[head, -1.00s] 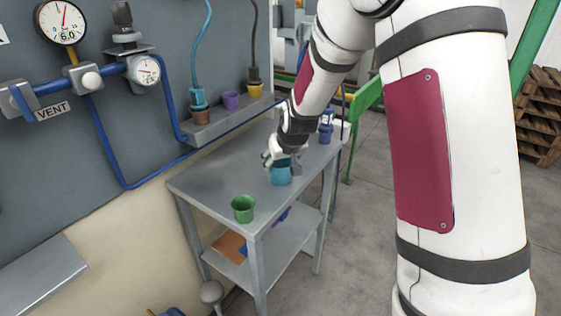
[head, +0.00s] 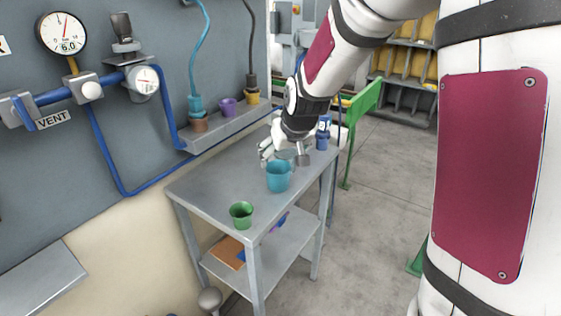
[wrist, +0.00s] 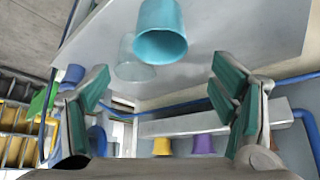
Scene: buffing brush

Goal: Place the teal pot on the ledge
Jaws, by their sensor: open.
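The teal pot (head: 279,178) stands upright on the grey metal table, near its right edge. It also shows in the wrist view (wrist: 161,40), beyond the fingers at the top of the picture. My gripper (head: 284,157) is open and empty, just above and behind the pot in the head view. In the wrist view my gripper's fingers (wrist: 165,88) are spread wide with nothing between them. The ledge (head: 228,126) is a grey shelf on the wall behind the table; it also shows in the wrist view (wrist: 215,121).
On the ledge stand a brown pot (head: 199,123), a purple pot (head: 228,107) and a yellow pot (head: 252,97). A green pot (head: 241,214) is at the table's front, and a blue container (head: 322,138) at its far right. The table's left part is clear.

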